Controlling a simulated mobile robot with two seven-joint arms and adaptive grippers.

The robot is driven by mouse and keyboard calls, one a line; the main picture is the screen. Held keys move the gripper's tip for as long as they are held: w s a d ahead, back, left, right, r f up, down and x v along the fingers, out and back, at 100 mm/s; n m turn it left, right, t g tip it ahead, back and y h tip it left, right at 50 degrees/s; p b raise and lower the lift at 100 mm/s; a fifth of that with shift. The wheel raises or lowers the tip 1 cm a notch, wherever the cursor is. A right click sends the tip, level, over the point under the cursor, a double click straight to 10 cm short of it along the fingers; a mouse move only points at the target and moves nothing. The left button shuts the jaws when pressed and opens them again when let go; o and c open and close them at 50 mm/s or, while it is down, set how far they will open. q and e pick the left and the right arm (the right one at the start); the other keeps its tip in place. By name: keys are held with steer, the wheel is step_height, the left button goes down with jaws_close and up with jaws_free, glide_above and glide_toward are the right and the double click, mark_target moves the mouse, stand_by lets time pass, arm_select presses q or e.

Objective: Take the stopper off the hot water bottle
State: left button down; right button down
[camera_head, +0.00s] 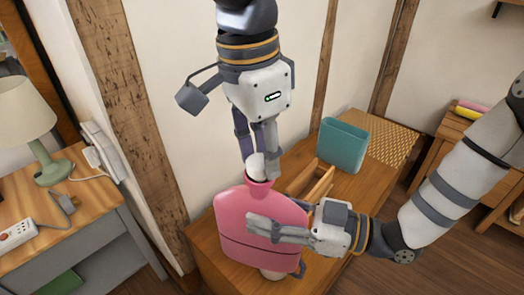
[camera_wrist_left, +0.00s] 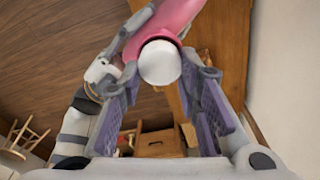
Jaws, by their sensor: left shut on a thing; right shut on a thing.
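The pink hot water bottle (camera_head: 262,222) stands roughly upright on the wooden cabinet top. Its neck points up, and part of it also shows in the left wrist view (camera_wrist_left: 172,17). The white stopper (camera_head: 256,164) is at the bottle's mouth; it shows as a round white end in the left wrist view (camera_wrist_left: 159,63). I cannot tell how deep it sits in the neck. My left gripper (camera_head: 257,158) points down from above, shut on the stopper. My right gripper (camera_head: 262,228) comes from the right, shut on the bottle's body, with fingers across its front.
A teal bin (camera_head: 342,145) and a woven mat (camera_head: 393,143) are behind on the cabinet (camera_head: 218,262). A wooden rack (camera_head: 311,184) stands close behind the bottle. At left, a desk holds a lamp (camera_head: 50,165) and a power strip (camera_head: 16,236). A timber post stands behind.

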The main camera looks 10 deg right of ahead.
arm_select(q)
steer(key=shift+s+f+n, duration=0.1)
steer(key=shift+s+n, duration=0.1)
steer(key=shift+n, duration=0.2)
steer(key=c, duration=1.2)
jaws_free()
